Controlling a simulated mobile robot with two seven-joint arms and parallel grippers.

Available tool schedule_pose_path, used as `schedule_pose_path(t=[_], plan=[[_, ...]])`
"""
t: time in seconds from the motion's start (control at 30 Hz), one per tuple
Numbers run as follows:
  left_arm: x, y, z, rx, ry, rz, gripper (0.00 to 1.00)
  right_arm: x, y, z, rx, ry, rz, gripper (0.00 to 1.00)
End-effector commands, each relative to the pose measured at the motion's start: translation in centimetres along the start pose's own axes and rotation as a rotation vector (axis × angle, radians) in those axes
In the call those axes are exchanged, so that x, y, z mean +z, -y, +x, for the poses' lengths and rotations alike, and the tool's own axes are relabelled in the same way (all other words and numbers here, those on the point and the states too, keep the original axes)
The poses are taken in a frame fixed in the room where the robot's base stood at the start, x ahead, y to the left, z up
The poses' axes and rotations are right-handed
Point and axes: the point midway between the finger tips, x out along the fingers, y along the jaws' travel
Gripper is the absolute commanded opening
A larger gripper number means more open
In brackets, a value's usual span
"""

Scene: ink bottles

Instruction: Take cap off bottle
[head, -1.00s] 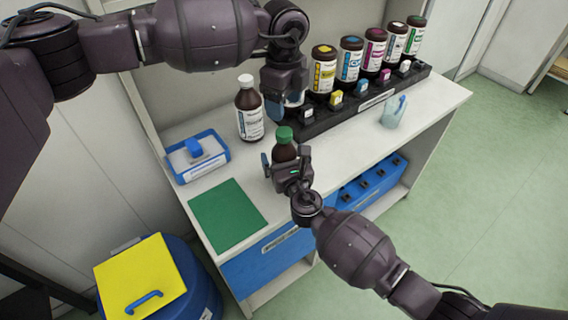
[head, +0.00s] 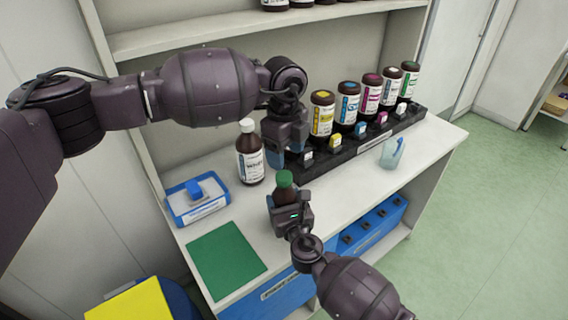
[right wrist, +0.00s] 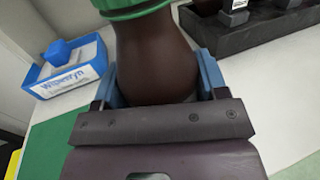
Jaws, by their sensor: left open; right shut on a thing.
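A brown bottle (right wrist: 152,60) with a green cap (head: 284,179) stands upright near the front of the counter. The cap also shows at the top edge of the right wrist view (right wrist: 130,8). My right gripper (head: 287,205) is shut on the bottle's body, with a blue finger on each side. My left gripper (head: 287,153) is open above and behind the cap, pointing down, apart from it. It partly hides the end of the black rack behind.
A brown bottle with a white cap (head: 249,158) stands behind left. A blue-rimmed box (head: 197,205) and green mat (head: 226,260) lie left. A black rack (head: 345,154) holds several ink bottles at the back. A clear beaker (head: 391,153) stands right.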

Motion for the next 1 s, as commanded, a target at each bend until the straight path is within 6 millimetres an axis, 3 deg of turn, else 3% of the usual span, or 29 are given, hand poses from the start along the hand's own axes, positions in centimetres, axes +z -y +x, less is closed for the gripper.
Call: schedule_pose_path(t=[1.0], plan=[[-0.12,0.14,-0.19,-0.009,0.001,1.442,0.65,-0.03,0.00,0.00,0.000,-0.001,0.000,0.00]])
